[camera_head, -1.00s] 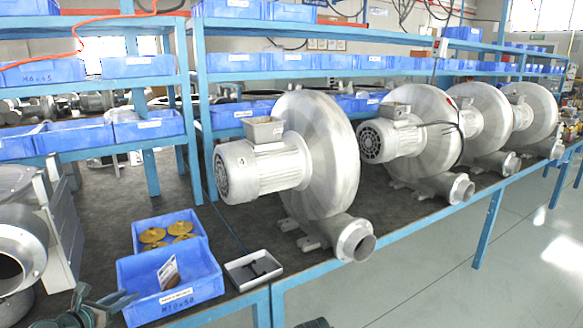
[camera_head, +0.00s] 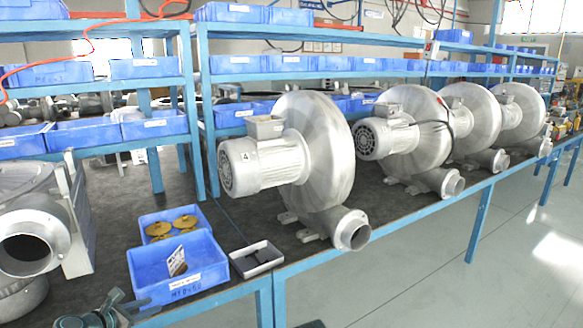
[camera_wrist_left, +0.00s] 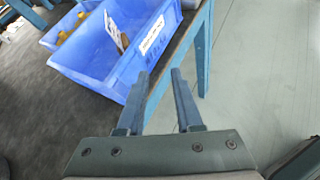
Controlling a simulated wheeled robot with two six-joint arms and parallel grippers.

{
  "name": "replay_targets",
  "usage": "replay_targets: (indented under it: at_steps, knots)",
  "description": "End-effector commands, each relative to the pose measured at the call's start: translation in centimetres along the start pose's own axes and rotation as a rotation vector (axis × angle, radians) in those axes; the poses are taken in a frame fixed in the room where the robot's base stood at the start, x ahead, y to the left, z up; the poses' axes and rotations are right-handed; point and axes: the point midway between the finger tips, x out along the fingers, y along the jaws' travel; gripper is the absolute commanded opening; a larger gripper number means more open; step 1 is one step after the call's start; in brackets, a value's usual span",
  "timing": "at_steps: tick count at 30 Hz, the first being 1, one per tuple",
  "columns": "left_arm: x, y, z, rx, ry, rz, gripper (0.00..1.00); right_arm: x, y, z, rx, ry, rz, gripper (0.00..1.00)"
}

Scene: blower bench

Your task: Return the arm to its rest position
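My left gripper (camera_head: 136,306) is at the bottom left of the head view, in front of the near blue bin (camera_head: 150,268). In the left wrist view its two fingers stand apart with nothing held between them (camera_wrist_left: 158,82). Past the fingertips there is the near blue bin (camera_wrist_left: 100,68) and the blue bench edge. Much of the left arm is cut off by the frame. My right gripper cannot be made out in either view.
A bin with gold parts (camera_head: 186,222) stands behind the near bin. A small tray (camera_head: 256,258) with dark content lies right of them. Several grey blowers (camera_head: 320,160) line the bench, and a grey housing (camera_head: 25,240) stands at the left. The floor (camera_head: 430,280) in front is clear.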

Motion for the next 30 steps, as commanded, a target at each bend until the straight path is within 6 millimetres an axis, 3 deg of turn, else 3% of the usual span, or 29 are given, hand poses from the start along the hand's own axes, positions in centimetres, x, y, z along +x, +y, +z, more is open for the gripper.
replay_targets:
  at_steps: [8,11,15,21,24,30]
  knots:
    - [4.1,-8.8,0.5,0.41,0.097,-0.226,0.34,0.0,0.0,0.0,0.0,0.0,0.0,1.0]
    - [5.5,-13.5,0.4,0.639,0.131,-0.358,0.34,0.0,0.0,0.0,0.0,0.0,0.0,1.0]
    - [6.6,-21.3,-0.4,1.059,0.16,-0.604,0.34,0.0,0.0,0.0,0.0,0.0,0.0,1.0]
    - [5.7,-30.2,-2.1,1.655,0.129,-0.981,0.34,0.0,0.0,0.0,0.0,0.0,0.0,1.0]
    - [4.7,-33.1,-2.8,1.9,0.094,-1.151,0.34,0.0,0.0,0.0,0.0,0.0,0.0,1.0]
    - [2.8,-36.4,-3.6,2.248,0.017,-1.419,0.34,0.0,0.0,0.0,0.0,0.0,0.0,1.0]
